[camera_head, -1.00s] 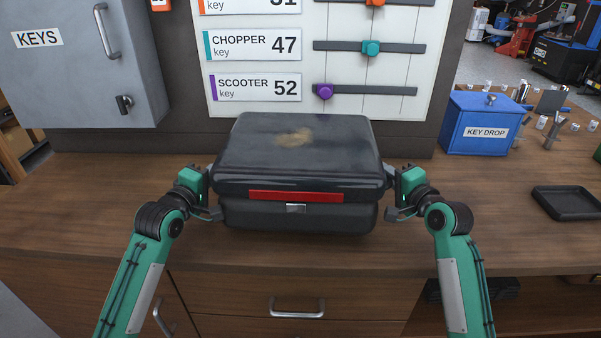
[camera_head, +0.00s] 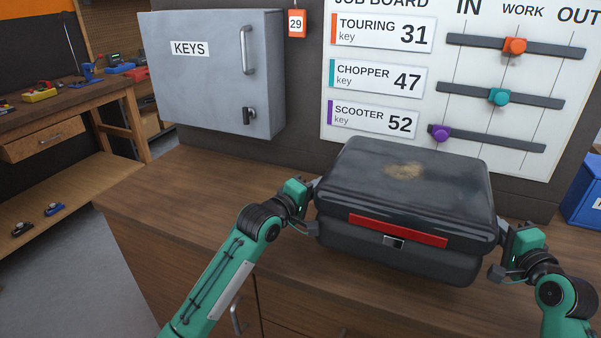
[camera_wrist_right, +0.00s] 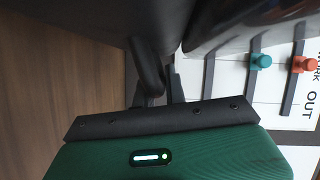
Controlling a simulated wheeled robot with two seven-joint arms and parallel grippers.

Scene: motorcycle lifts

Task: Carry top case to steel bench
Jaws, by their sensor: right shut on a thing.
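The black top case (camera_head: 400,190) has a scuffed tan patch on its lid, a red strip and a silver latch on its front. It is at the wooden counter (camera_head: 180,190), between my two grippers. I cannot tell whether its base touches the counter. My right gripper (camera_head: 503,262) is shut on the case's right side; the right wrist view shows its fingers (camera_wrist_right: 155,92) against a dark part of the case (camera_wrist_right: 95,20). My left gripper (camera_head: 309,208) is at the case's left side, its fingertips partly hidden. The steel bench is not identifiable in view.
A grey key cabinet (camera_head: 212,80) and the job board (camera_head: 400,115) stand behind the counter. A blue box (camera_head: 583,190) is at the right edge. A wooden workbench (camera_head: 70,105) with tools is at the far left, with open grey floor (camera_head: 85,265) before it.

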